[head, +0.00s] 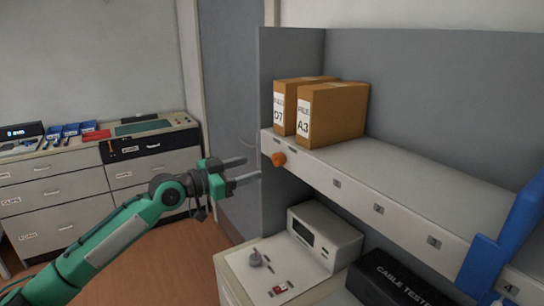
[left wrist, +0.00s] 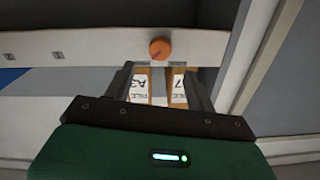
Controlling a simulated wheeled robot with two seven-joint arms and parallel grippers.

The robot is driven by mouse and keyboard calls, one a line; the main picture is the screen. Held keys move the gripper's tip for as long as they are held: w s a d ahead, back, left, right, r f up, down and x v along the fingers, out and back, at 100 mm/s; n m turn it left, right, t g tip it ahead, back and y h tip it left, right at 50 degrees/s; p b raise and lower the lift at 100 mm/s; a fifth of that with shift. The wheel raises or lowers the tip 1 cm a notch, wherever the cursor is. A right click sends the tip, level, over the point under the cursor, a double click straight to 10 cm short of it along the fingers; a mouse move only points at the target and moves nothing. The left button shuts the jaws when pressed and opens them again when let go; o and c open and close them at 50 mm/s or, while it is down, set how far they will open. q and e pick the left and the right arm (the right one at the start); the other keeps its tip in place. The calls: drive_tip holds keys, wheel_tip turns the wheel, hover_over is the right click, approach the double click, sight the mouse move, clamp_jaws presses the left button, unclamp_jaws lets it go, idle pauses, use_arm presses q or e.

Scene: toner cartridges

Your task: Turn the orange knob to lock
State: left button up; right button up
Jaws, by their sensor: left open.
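The orange knob (head: 278,159) sits on the pale front edge of the shelf (head: 352,190), near its left end. In the left wrist view the knob (left wrist: 160,48) is just beyond the fingertips and roughly centred between them. Its pointer position is too small to read. My left gripper (head: 252,168) is open and empty, a short gap to the left of the knob in the head view. The left gripper's fingers (left wrist: 158,72) also show in the left wrist view. My right gripper is not seen.
Two brown file boxes, A3 (head: 335,113) and 07 (head: 285,108), stand on the shelf above the knob. Below are a grey instrument (head: 325,238), a panel with a small grey knob (head: 255,258) and a black cable tester (head: 395,280). Drawers (head: 50,190) stand at left.

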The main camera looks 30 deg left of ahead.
sight(275, 161)
use_arm(q)
drive_tip(key=p+x, duration=0.3)
drive_tip(key=x, duration=0.4)
drive_tip(key=shift+w+d, duration=0.1)
drive_tip(key=shift+w, duration=0.15)
drive_tip(key=shift+w+d+f+p, duration=0.1)
drive_tip(key=shift+w+d+p, duration=0.15)
drive_tip(key=shift+w+p, duration=0.15)
drive_tip(key=shift+c, duration=0.9)
drive_tip(key=c, duration=0.8)
